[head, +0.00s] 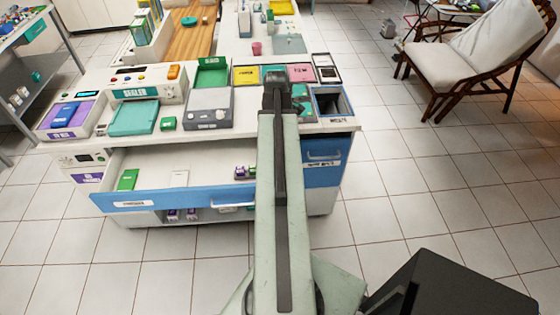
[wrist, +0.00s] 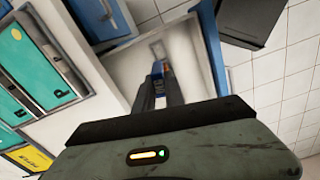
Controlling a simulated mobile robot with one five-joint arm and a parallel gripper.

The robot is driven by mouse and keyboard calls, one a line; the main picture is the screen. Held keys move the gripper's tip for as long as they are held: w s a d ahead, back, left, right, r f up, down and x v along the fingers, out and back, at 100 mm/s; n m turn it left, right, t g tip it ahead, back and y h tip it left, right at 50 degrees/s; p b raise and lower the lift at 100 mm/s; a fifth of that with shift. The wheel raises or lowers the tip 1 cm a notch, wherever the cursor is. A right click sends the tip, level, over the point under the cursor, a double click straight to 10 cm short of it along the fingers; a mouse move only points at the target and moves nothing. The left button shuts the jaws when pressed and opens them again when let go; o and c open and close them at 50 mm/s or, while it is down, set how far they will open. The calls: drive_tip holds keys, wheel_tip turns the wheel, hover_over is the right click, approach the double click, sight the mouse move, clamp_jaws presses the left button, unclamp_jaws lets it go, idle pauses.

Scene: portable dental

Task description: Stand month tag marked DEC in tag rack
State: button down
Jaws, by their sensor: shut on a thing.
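My gripper (wrist: 160,86) points down past the counter in the wrist view. It is shut on a small blue thing (wrist: 158,68) between its fingertips. No lettering on it can be read, so I cannot tell whether it is the DEC tag. In the head view my arm runs up the middle to the counter, and its end covers the fingertips. I cannot make out a tag rack for certain in either view.
An open dark bin (head: 331,101) is set at the counter's right end. A pulled-out drawer (head: 150,182) holds a green box and a white box. A grey device (head: 209,108) and a teal tray (head: 134,118) stand on the counter. Floor at right is clear before a lounge chair (head: 459,50).

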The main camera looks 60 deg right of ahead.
wheel_tip(320, 180, down, 8)
drive_tip(key=n+b, duration=0.2)
drive_tip(key=b, duration=0.3)
drive_tip(key=shift+s, duration=0.1)
wheel_tip(320, 180, down, 7)
drive_tip(key=b, duration=0.6)
drive_tip(key=shift+b, duration=0.4)
drive_tip(key=shift+f, duration=0.1)
idle(0.4)
drive_tip(key=c, duration=1.3)
unclamp_jaws()
drive_tip(key=shift+c, duration=0.2)
